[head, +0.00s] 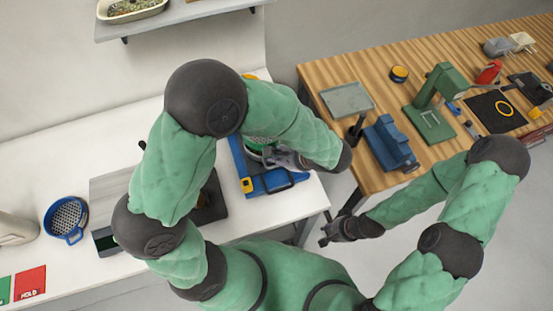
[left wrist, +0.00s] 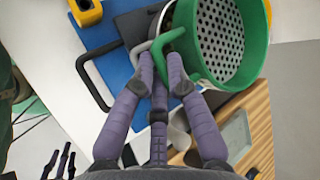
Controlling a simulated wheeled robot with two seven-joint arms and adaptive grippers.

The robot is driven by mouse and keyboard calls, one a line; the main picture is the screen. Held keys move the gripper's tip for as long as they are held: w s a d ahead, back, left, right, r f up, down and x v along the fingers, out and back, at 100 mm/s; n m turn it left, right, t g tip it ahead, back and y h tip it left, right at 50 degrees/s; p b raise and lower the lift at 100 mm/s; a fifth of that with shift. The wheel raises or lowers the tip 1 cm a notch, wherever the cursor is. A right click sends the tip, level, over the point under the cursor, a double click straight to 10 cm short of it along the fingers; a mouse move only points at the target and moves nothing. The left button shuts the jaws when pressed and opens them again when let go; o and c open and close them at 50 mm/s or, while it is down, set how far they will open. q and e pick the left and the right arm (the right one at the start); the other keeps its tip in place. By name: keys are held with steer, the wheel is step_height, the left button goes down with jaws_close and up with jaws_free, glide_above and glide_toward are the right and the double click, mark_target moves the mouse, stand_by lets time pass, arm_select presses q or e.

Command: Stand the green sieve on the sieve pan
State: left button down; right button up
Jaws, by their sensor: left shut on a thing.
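The green sieve (left wrist: 258,62), a green ring with a perforated metal floor, fills the upper right of the left wrist view. In the head view (head: 253,149) it is mostly hidden by my left arm. My left gripper (left wrist: 163,62) is shut on the sieve's green handle. A pale round pan with a grey handle (left wrist: 139,50), seemingly the sieve pan, shows partly behind the sieve. The sieve overlaps it in view; I cannot tell whether they touch. My right gripper (head: 331,239) hangs low, away from the sieve; its finger opening is unclear.
A blue base (head: 245,180) with yellow parts lies under the sieve area, near the white bench's right end. A blue sieve (head: 67,219) stands on the bench at left. A wooden table (head: 340,72) at right holds a green press (head: 433,100) and a blue vise (head: 388,143).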

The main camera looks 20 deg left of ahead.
arm_select(q)
steer(key=shift+f, duration=1.2)
steer(key=shift+f+b, duration=0.25)
steer(key=shift+b, duration=0.1)
steer(key=c, duration=1.2)
jaws_free()
steer(key=shift+c, duration=0.2)
steer(key=shift+r, duration=0.1)
steer(key=p+v, duration=0.1)
steer(key=v, duration=1.1)
steer(key=shift+p, duration=0.35)
steer(key=shift+r, duration=0.15)
